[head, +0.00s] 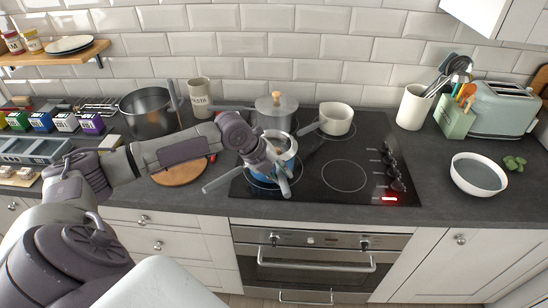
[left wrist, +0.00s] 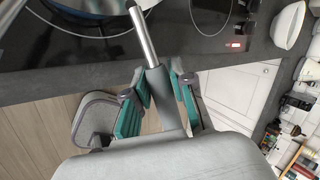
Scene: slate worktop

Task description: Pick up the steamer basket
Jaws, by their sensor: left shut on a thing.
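The steamer basket (head: 291,147) shows only in part as a pale rounded rim at the front left of the hob, over a blue pan (head: 259,181). My left gripper (head: 281,172) is there and hides much of both. In the left wrist view the fingers (left wrist: 160,100) with teal pads are shut on a grey handle, which runs on as a steel rod (left wrist: 146,40) to a dark end near the blue-rimmed pan (left wrist: 85,28). I take this for the basket's handle; its join is out of sight. I cannot tell whether the basket is lifted. My right gripper is not in view.
A lidded pot (head: 272,112) and a white saucepan (head: 336,119) stand at the back of the black hob (head: 345,199). A large dark pot (head: 149,113) and a round wooden board (head: 181,176) are to the left. The hob's front right is clear.

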